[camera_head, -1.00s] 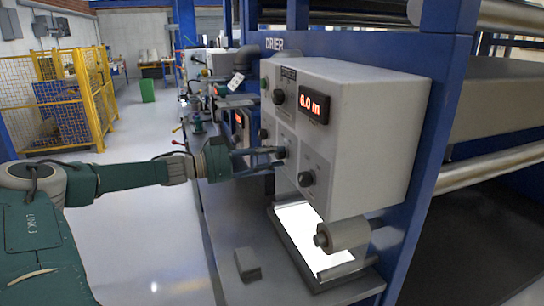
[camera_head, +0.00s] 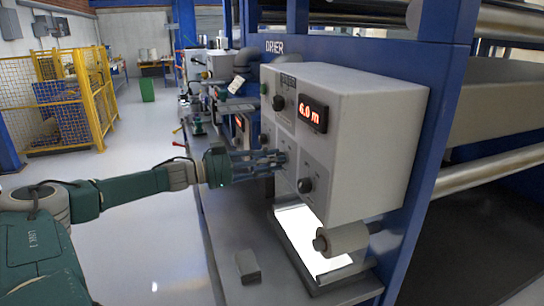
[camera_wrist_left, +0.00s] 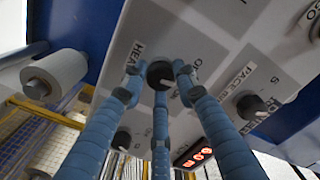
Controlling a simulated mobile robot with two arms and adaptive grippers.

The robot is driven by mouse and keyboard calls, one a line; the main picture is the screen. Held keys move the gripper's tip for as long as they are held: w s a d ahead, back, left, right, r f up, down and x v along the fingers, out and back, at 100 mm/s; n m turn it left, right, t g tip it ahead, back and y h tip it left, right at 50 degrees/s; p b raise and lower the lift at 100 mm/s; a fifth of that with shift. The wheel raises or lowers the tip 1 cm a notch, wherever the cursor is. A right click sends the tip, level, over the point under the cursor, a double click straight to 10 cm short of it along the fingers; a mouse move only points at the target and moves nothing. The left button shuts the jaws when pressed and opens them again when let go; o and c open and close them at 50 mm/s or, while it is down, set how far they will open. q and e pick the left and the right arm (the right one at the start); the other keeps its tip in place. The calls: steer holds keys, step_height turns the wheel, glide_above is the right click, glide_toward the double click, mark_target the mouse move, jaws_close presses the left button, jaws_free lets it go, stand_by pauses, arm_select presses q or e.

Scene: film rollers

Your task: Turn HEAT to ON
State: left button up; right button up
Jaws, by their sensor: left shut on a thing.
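The HEAT knob (camera_wrist_left: 160,73) is a dark round knob on the grey control panel (camera_head: 375,135). The partly readable label "HEA" is beside it in the left wrist view. A label starting with "O" is on its other side, cut short by a finger. My left gripper (camera_head: 281,159) is at the panel front with its fingers closed around this knob. In the left wrist view the three blue ribbed fingers of the gripper (camera_wrist_left: 160,80) surround the knob. A small light mark shows on the knob, but its setting cannot be read. My right gripper is not in view.
Another knob (camera_head: 305,185) is below right of the gripper, and one (camera_head: 279,103) is above. A red display (camera_head: 307,113) reads 6.0 m. A roller (camera_head: 345,237) and lit plate (camera_head: 300,238) are under the panel. A small grey block (camera_head: 247,266) is on the ledge.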

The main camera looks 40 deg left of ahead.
arm_select(q)
steer(key=m+p, duration=0.3)
steer(key=m, duration=0.4)
steer(key=shift+a+f, duration=0.15)
steer(key=shift+m, duration=0.4)
steer(key=o, duration=1.1)
steer(key=shift+o, duration=0.2)
steer(key=shift+w+a, duration=0.1)
steer(key=shift+a, duration=0.05)
